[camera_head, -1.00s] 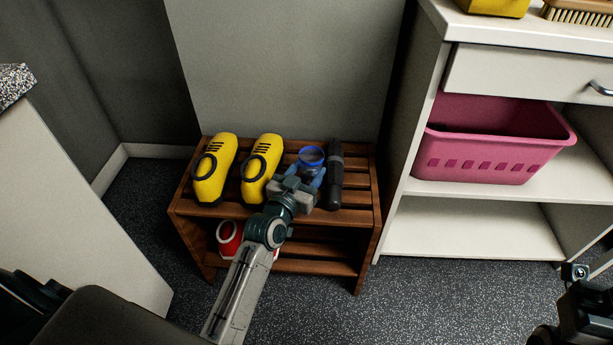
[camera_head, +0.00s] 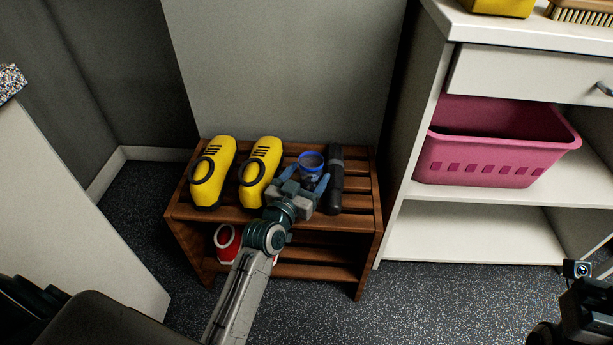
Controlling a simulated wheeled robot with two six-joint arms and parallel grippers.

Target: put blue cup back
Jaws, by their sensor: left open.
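The blue cup (camera_head: 311,161) stands upright on the top slats of a low wooden rack (camera_head: 358,213), between a yellow shoe and a dark cylinder. My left gripper (camera_head: 307,182) is open at the near side of the cup, its two blue fingertips on either side of the cup's lower part. The lower front of the cup is partly hidden by the gripper, so I cannot tell if the fingers touch it. My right gripper (camera_head: 580,290) is only partly visible at the lower right edge, far from the rack, and its jaws are unclear.
Two yellow shoes (camera_head: 212,172) stand left of the cup. The dark cylinder (camera_head: 336,180) lies close on its right. A red and white item (camera_head: 227,241) sits on the rack's lower shelf. A white shelf unit with a pink basket (camera_head: 495,150) stands at the right.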

